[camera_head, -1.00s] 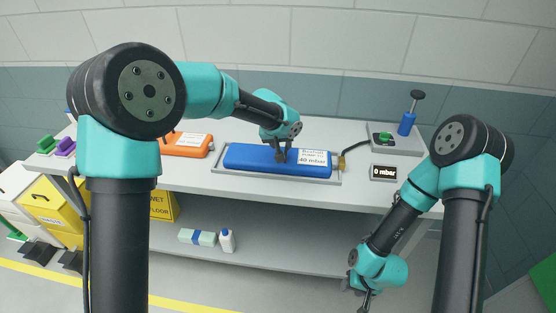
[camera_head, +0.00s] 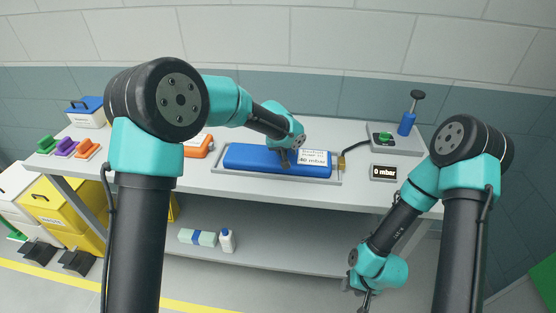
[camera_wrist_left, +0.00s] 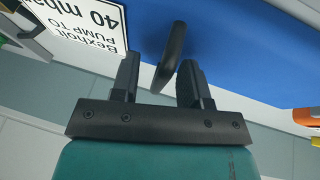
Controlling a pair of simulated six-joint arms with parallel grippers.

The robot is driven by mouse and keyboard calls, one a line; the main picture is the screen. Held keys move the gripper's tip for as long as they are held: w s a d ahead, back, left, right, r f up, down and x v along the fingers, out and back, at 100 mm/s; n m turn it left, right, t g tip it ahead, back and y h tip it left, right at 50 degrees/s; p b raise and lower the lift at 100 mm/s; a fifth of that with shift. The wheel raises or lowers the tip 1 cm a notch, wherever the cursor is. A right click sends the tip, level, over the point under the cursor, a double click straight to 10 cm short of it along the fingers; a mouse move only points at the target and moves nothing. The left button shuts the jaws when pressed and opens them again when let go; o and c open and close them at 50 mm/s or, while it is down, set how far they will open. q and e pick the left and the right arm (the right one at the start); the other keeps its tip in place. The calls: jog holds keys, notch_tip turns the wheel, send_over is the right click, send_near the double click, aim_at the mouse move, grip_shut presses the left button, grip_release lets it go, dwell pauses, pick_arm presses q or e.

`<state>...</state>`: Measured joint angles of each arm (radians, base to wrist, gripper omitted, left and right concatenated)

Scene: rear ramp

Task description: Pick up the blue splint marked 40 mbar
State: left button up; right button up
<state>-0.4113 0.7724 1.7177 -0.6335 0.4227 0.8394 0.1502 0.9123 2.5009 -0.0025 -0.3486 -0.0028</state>
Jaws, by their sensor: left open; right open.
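The blue splint (camera_head: 262,160) lies flat in a shallow grey tray (camera_head: 217,171) on the bench. Its white label (camera_head: 314,158) reads "Bexholt PUMP TO 40 mbar"; the label also shows upside down in the left wrist view (camera_wrist_left: 85,22). A dark handle (camera_wrist_left: 172,55) stands up from the blue surface. My left gripper (camera_head: 285,157) is over the splint, left of the label. In the left wrist view its fingers (camera_wrist_left: 161,75) are open, with the handle between them and gaps visible. My right gripper (camera_head: 365,300) is open, low in front of the bench, away from the splint.
A "0 mbar" display (camera_head: 383,173) and a pump unit with a blue handle (camera_head: 407,123) stand right of the tray. An orange splint (camera_head: 199,146) lies to the left, partly behind my left arm. Small coloured pieces (camera_head: 65,147) lie far left. A bottle (camera_head: 227,240) stands on the lower shelf.

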pick_arm(q)
grip_shut()
dwell(0.3)
dwell(1.1)
